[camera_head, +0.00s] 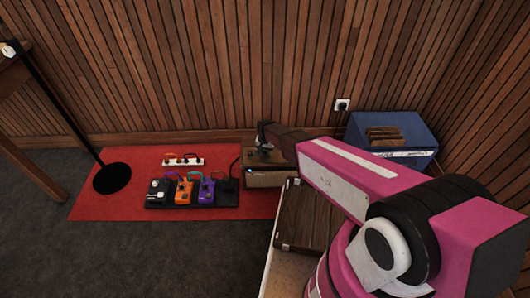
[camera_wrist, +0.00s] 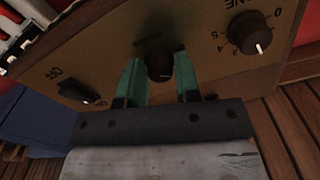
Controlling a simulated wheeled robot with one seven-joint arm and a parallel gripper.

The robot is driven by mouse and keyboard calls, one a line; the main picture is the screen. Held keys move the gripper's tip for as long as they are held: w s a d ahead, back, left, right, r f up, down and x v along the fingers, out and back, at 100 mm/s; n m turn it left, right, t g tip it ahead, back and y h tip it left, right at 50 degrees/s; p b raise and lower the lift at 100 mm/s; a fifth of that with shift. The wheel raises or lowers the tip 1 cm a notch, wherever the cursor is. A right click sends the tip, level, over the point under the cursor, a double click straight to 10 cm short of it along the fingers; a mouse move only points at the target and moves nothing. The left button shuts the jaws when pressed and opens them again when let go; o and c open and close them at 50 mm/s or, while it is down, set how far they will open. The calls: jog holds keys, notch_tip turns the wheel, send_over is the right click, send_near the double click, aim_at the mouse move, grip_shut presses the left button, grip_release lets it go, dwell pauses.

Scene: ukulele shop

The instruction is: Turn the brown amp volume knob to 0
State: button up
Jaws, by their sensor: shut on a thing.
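The brown amp (camera_head: 268,179) stands on the floor by the right edge of the red mat. In the wrist view its tan control panel (camera_wrist: 215,75) fills the upper picture. My gripper (camera_wrist: 160,76) has its two green fingers on either side of a dark round knob (camera_wrist: 159,66) and is shut on it. Any scale around this knob is hidden or too dark to read. In the head view my gripper (camera_head: 264,136) reaches down to the top of the amp and hides part of it.
Another knob (camera_wrist: 257,44) with numbers and a "TONE" label sits right of the gripped one, and an "OFF" switch (camera_wrist: 78,91) sits left. A pedalboard (camera_head: 190,201) lies on the mat (camera_head: 110,170). A blue crate (camera_head: 412,128) and a brown case (camera_head: 302,215) stand nearby.

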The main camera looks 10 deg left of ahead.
aim_at(265, 152)
jog(key=shift+n, duration=0.3)
jog(key=n, duration=0.3)
jog(key=shift+n, duration=2)
jog(key=o, duration=0.9)
jog(key=shift+r, duration=0.1)
notch_tip(265, 152, up, 11)
jog(key=shift+f, duration=0.2)
